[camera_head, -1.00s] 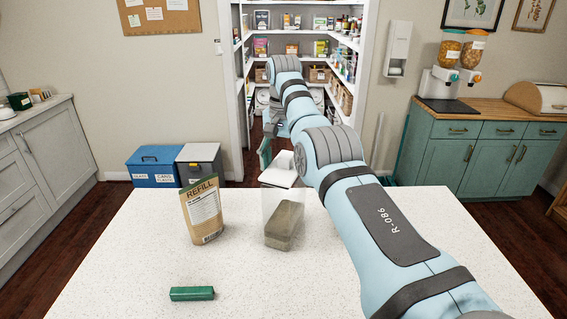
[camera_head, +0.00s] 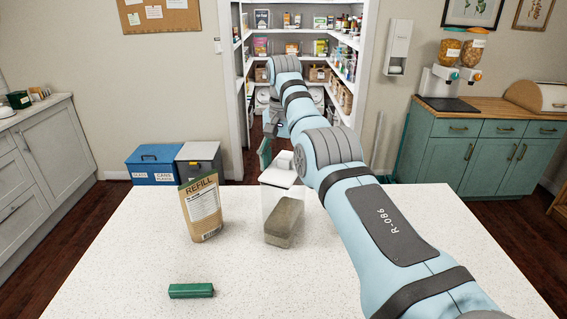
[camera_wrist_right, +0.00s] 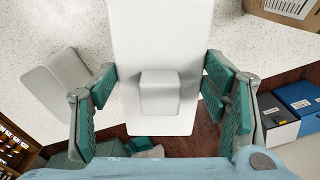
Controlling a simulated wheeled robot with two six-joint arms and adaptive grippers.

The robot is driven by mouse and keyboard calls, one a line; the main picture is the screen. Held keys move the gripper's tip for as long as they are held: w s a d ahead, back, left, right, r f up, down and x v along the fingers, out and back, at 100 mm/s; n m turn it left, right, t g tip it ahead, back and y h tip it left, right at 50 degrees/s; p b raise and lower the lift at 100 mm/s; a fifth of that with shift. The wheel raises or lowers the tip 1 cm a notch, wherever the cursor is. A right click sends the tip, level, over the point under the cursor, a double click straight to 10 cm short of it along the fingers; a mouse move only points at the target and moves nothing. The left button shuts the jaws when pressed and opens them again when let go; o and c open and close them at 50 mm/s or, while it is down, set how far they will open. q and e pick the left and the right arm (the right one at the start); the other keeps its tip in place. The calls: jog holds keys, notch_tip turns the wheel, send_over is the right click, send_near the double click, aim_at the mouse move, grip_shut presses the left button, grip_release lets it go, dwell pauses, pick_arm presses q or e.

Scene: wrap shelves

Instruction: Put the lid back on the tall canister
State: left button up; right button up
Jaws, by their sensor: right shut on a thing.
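The tall canister (camera_head: 284,222) stands upright on the white counter, clear-walled with a grey-brown filling in its lower part. In the head view my right arm partly hides the gripper. My left gripper is not in view.
A brown refill pouch (camera_head: 203,210) stands just left of the canister. A green block (camera_head: 191,290) lies at the counter's front left. The counter (camera_head: 110,260) is otherwise mostly clear.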

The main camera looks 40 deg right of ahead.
jog(key=o, duration=1.5)
notch_tip(320, 180, up, 7)
jog(key=p, duration=0.7)
jog(key=shift+r, duration=0.1)
jog(key=shift+a+f, duration=0.1)
jog(key=shift+f, duration=0.15)
